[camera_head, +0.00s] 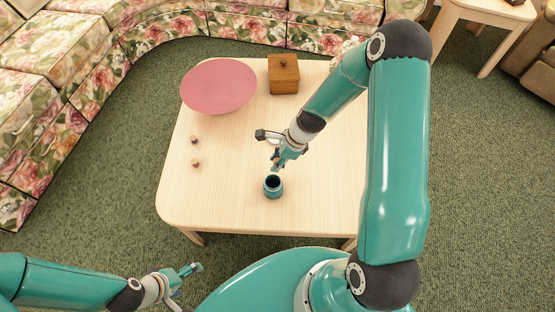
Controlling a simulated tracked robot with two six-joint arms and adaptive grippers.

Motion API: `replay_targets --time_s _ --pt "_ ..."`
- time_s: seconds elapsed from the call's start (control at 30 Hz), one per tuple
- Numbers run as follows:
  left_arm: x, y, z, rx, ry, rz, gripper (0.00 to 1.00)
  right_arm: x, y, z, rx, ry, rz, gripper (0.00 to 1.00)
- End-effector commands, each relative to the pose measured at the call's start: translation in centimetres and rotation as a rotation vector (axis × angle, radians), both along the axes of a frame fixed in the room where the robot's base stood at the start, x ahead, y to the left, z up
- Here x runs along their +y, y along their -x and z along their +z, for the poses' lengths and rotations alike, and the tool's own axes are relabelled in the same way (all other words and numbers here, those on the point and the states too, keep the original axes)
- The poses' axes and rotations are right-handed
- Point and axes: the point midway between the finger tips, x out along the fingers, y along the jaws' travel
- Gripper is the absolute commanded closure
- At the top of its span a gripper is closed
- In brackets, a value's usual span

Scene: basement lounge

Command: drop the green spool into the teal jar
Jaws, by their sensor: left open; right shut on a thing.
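The teal jar (273,192) stands upright on the table near its front edge, with its dark round mouth open upward. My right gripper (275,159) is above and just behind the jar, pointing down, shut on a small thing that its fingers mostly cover. I take this to be the green spool, though its colour is too small to make out; no green spool shows elsewhere on the table. My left gripper (192,281) is open and empty, low in front of the table and well away from the jar.
Two small spools with dark middles, a rear one (195,140) and a front one (196,162), are on the left of the pale wooden table (225,215). A pink bowl (218,86) and a wooden box (284,75) stand at the back. A floral sofa (165,28) curves behind.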

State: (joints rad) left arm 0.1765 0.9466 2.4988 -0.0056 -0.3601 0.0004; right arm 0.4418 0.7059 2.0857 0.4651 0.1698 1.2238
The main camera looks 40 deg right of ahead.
Motion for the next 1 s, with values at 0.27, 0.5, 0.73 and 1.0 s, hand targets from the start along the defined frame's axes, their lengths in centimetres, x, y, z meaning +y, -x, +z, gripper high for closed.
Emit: replay_targets --time_s 0.27,0.5,0.73,1.0 --pt "0.0 0.0 -1.9 0.0 0.0 0.0 0.13 -0.2 0.1 -2.0 0.0 0.001 -0.015 0.87" --pt "0.0 0.0 -4.7 0.0 0.0 0.0 0.13 -0.1 0.1 -4.7 -0.001 0.002 -0.012 0.87" --pt "0.0 0.0 -6.1 0.0 0.0 0.0 0.13 -0.1 0.1 -6.1 -0.001 0.001 -0.012 0.87" --pt "0.0 0.0 -6.1 0.0 0.0 0.0 0.13 -0.1 0.1 -6.0 0.0 0.002 -0.01 0.87"
